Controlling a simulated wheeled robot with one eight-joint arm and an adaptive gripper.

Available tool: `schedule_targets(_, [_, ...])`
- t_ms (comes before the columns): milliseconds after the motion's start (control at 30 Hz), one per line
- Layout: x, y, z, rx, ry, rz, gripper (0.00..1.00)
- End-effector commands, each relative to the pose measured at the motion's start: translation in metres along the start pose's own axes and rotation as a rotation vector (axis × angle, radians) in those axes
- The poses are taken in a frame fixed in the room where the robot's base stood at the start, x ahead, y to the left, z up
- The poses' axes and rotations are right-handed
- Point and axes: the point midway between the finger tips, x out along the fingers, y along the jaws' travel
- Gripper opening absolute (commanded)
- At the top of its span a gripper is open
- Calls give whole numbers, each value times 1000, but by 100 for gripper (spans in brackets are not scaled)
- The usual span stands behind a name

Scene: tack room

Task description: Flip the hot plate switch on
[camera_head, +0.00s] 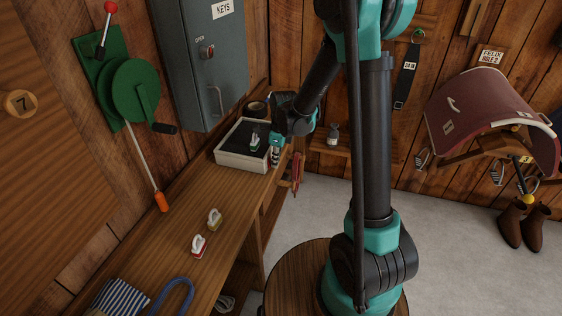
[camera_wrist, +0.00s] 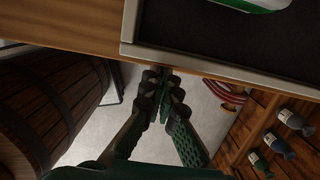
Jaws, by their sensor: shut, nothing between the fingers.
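The hot plate (camera_head: 238,158) is a pale box with a black top at the far end of the wooden bench. In the wrist view its pale rim (camera_wrist: 200,64) and dark top cross the upper right. A small green-based piece with a pale handle (camera_head: 254,143) stands on it; its green edge (camera_wrist: 262,8) shows at the top of the wrist view. My gripper (camera_head: 275,164) is at the right end of the hot plate. In the wrist view my gripper (camera_wrist: 166,78) is shut and empty, its tips near the rim's lower left corner; contact is unclear. I cannot make out the switch.
Two similar handled pieces, one tan (camera_head: 214,219) and one red (camera_head: 199,247), stand nearer on the bench (camera_head: 182,226). A grey key cabinet (camera_head: 196,70) is on the wall behind. A red item (camera_head: 296,172) hangs beside the bench. A barrel (camera_wrist: 50,112) is at left.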

Motion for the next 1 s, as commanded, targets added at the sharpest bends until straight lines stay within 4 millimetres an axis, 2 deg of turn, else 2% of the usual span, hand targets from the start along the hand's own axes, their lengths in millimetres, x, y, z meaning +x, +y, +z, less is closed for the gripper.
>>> schedule_targets(667, [3,0,7,-1,-15,3,0])
schedule_targets(1000, [-7,0,8,-1,-15,3,0])
